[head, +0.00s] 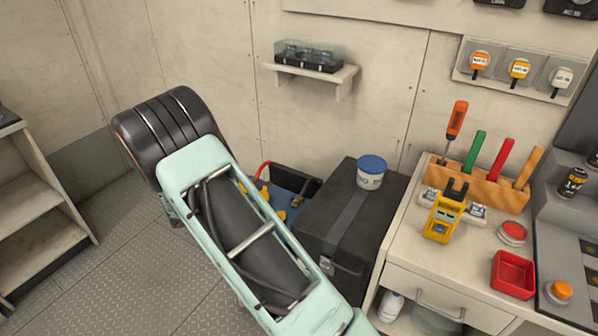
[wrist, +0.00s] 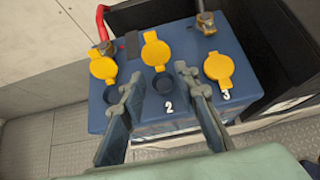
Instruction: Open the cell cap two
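The blue battery (wrist: 190,45) fills the upper middle of the wrist view, with three yellow caps in a row. The middle yellow cap (wrist: 155,49) stands behind the printed 2, with a dark round recess (wrist: 163,83) in front of its tab. I cannot tell whether this cap is shut. My gripper (wrist: 155,79) is open and empty. Its two fingers reach over the battery's front, either side of the recess, with the middle cap just beyond the tips. In the head view the battery (head: 293,212) is partly hidden by my arm, and the gripper is hidden.
The left cap (wrist: 103,68) and the right cap (wrist: 219,68) sit close outside the fingers. Metal terminals stand behind, with a red cable (wrist: 102,18) at left. A black case (head: 345,225) with a blue-lidded tub (head: 371,171) stands right of the battery, beside a workbench (head: 400,255).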

